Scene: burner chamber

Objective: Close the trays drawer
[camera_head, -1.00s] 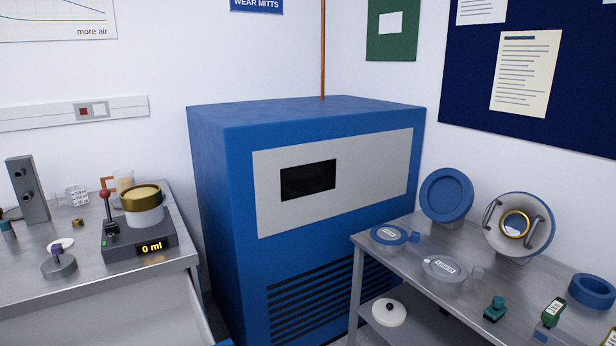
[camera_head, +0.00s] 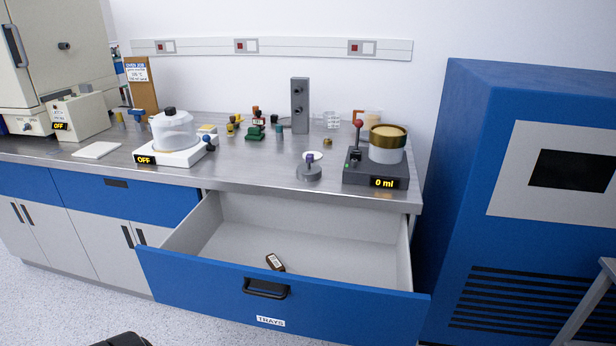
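The trays drawer (camera_head: 345,312) is pulled far out from under the steel bench. Its blue front has a black handle (camera_head: 266,288) and a white label that seems to read TRAYS. The pale inside is almost empty, with one small dark object (camera_head: 275,262) lying near the front wall. A dark rounded piece, probably of my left gripper (camera_head: 122,341), shows at the bottom edge, left of the drawer front and apart from it. Its fingers are not visible. My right gripper is not in view.
The bench top (camera_head: 240,180) carries a white device with a clear dome (camera_head: 173,132), a scale-like unit reading 0 ml (camera_head: 376,170) and small parts. A blue cabinet (camera_head: 470,160) stands right of the drawer. Another bench's leg (camera_head: 585,310) is at lower right. Speckled floor (camera_head: 60,310) is clear at left.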

